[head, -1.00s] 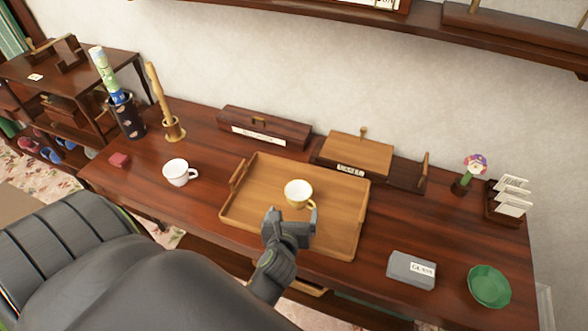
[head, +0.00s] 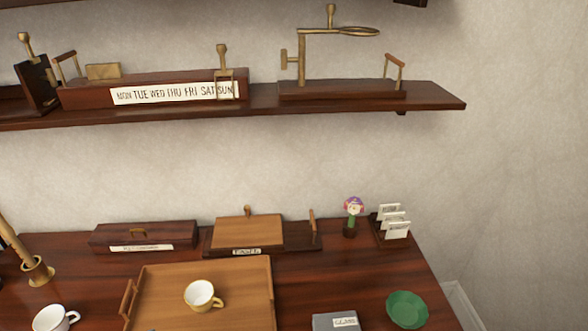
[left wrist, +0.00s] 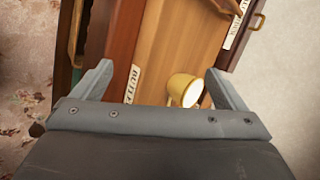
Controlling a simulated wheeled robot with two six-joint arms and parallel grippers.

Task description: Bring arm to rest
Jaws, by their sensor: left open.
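My left gripper (left wrist: 158,69) shows in the left wrist view with its two fingers wide apart and nothing held between them. The wooden tray (head: 243,318) lies on the dark wood table and also shows beyond the fingers in the left wrist view (left wrist: 165,45). A yellow and white cup (head: 200,296) stands upright on the tray; in the left wrist view the cup (left wrist: 183,90) appears between the fingers, and I cannot tell the gap. My left arm is practically out of the head view. My right gripper is in neither view.
A white cup (head: 55,319) stands left of the tray. A grey box (head: 335,322) and a green bowl (head: 407,309) are to the right. Behind are a labelled dark box (head: 143,236), a flower figure (head: 352,214) and a card holder (head: 391,226). A shelf (head: 430,101) spans the wall above.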

